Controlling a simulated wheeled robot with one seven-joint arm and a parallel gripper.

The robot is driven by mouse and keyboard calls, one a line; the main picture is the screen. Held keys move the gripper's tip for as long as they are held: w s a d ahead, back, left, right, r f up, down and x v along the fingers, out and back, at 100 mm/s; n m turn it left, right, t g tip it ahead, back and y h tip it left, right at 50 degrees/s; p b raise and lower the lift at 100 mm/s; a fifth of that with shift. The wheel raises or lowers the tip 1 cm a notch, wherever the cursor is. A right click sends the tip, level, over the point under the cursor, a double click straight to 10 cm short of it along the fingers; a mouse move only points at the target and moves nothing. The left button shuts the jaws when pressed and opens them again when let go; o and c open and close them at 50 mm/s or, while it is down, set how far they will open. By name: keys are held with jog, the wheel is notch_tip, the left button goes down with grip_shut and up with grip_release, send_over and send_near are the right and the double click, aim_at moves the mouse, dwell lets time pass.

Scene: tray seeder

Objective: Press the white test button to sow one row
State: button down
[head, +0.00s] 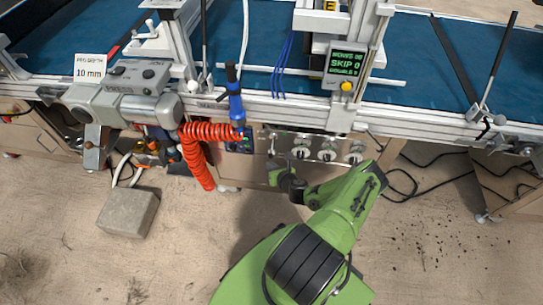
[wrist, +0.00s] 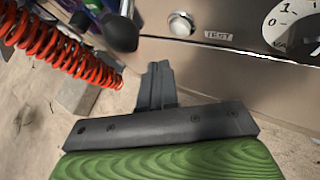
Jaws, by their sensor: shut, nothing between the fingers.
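The white test button (wrist: 181,24) is a small round cap in a metal ring on the beige control panel. In the wrist view it sits near the top, with the TEST label (wrist: 218,36) to its right. My gripper (wrist: 158,68) is shut and empty, its fingers pointing toward the panel. In the wrist view the fingertips show below and slightly left of the button, apart from it in the picture. I cannot tell the exact gap to the panel. In the head view my arm reaches the panel from below, and the button is too small to make out surely.
A numbered dial (wrist: 295,25) is right of the button. A dark rounded knob (wrist: 120,32) and a red coiled hose (head: 197,165) are to the left. A grey block (head: 128,212) lies on the floor. A display (head: 345,63) stands above the rail.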

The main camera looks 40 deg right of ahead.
jog(key=shift+w+d+b, duration=0.35)
jog(key=shift+w+d, duration=0.3)
jog(key=shift+d, duration=0.2)
dwell(1.4)
jog(key=shift+w+d, duration=0.25)
jog(key=shift+d, duration=0.05)
jog(key=shift+w+d+b, duration=0.35)
jog(key=shift+d, duration=0.1)
dwell(0.8)
jog(key=shift+s+a+p, duration=0.45)
jog(key=shift+s+a, duration=0.15)
jog(key=shift+a, duration=0.25)
jog(key=s+a+p, duration=0.1)
jog(key=a, duration=0.1)
jog(key=s+a+p, duration=0.1)
jog(key=s, duration=0.1)
jog(key=shift+a, duration=0.4)
